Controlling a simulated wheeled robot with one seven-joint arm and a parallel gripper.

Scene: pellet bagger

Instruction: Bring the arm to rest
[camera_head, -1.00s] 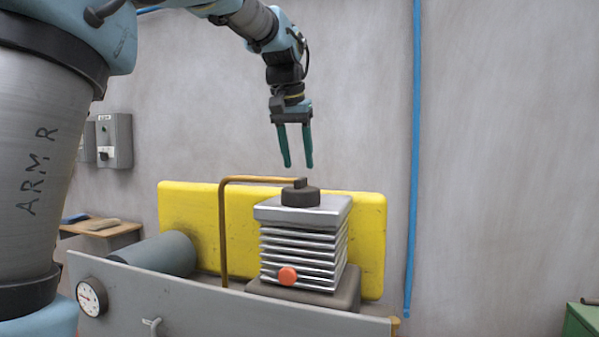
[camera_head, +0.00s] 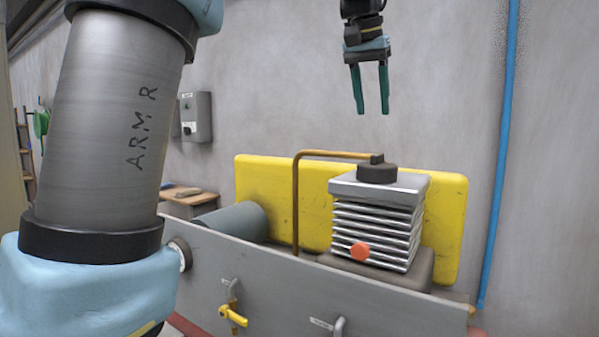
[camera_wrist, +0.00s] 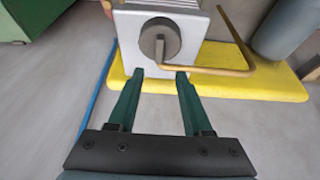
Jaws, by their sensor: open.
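My gripper (camera_head: 371,90) hangs in the air with its two green fingers pointing down, apart and empty. It is above the ribbed metal compressor block (camera_head: 378,215), with a clear gap between the fingertips and the dark round cap (camera_head: 377,173) on top. In the wrist view my gripper (camera_wrist: 158,77) shows its fingers spread, with the dark cap (camera_wrist: 160,40) beyond and between them. The upper part of my arm leading to the gripper is cut off at the top of the head view.
A copper pipe (camera_head: 296,205) rises and bends over to the cap. A yellow panel (camera_head: 262,190) stands behind the block. A grey front plate (camera_head: 260,275) carries a yellow-handled valve (camera_head: 233,315). A blue pipe (camera_head: 497,170) runs down the wall at right. The air around the gripper is clear.

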